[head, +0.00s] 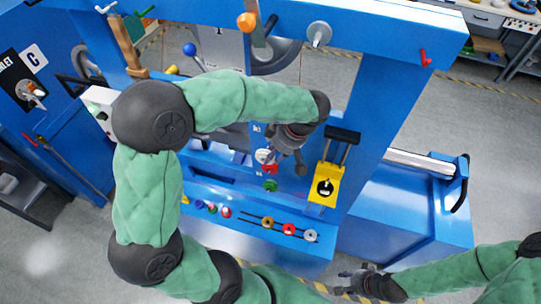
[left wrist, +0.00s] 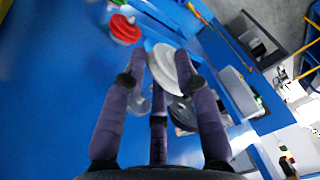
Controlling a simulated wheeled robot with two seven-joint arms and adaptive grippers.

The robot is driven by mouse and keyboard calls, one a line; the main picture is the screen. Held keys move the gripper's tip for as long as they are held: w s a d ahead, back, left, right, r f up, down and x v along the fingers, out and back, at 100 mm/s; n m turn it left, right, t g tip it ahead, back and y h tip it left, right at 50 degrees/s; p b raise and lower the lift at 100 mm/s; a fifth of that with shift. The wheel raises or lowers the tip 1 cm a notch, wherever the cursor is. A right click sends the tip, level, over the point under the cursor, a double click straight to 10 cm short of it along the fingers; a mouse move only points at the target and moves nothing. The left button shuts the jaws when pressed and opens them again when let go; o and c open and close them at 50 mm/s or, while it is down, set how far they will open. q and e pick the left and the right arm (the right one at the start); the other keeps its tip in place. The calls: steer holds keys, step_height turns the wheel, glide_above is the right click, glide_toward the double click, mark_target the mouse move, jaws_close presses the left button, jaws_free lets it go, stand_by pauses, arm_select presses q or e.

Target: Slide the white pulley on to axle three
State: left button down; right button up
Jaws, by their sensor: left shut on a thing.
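My left gripper (head: 274,157) is in front of the blue machine's upright panel. It is shut on the white pulley (left wrist: 164,68), a pale disc between the fingertips in the left wrist view; its edge also shows in the head view (head: 262,156). A red pulley (head: 270,168) and a green pulley (head: 270,185) are on the panel just below; the red one also shows in the left wrist view (left wrist: 125,29). Whether the white pulley touches an axle is hidden by the fingers. My right gripper (head: 348,284) is low at the right, empty, with fingers apart.
A ledge (head: 250,236) below the panel carries an orange, a red and a pale pulley (head: 310,235) in a row, with several small coloured knobs to their left. A blue beam (head: 370,30) crosses above.

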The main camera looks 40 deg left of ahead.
arm_select(q)
steer(key=w, duration=0.3)
steer(key=shift+a, duration=0.1)
arm_select(e)
steer(key=shift+w+d+f, duration=0.1)
steer(key=shift+w+f, duration=0.3)
arm_select(q)
steer(key=shift+a, duration=0.1)
steer(key=shift+w+a+b, duration=0.1)
steer(key=shift+w+b, duration=0.2)
steer(key=shift+w, duration=0.05)
arm_select(e)
steer(key=shift+f, duration=0.15)
arm_select(q)
steer(key=shift+w+a+r, duration=0.15)
steer(key=shift+w+a, duration=0.05)
steer(key=shift+w, duration=0.1)
arm_select(e)
steer(key=shift+s+d, duration=0.15)
steer(key=shift+s, duration=0.1)
steer(key=shift+f, duration=0.15)
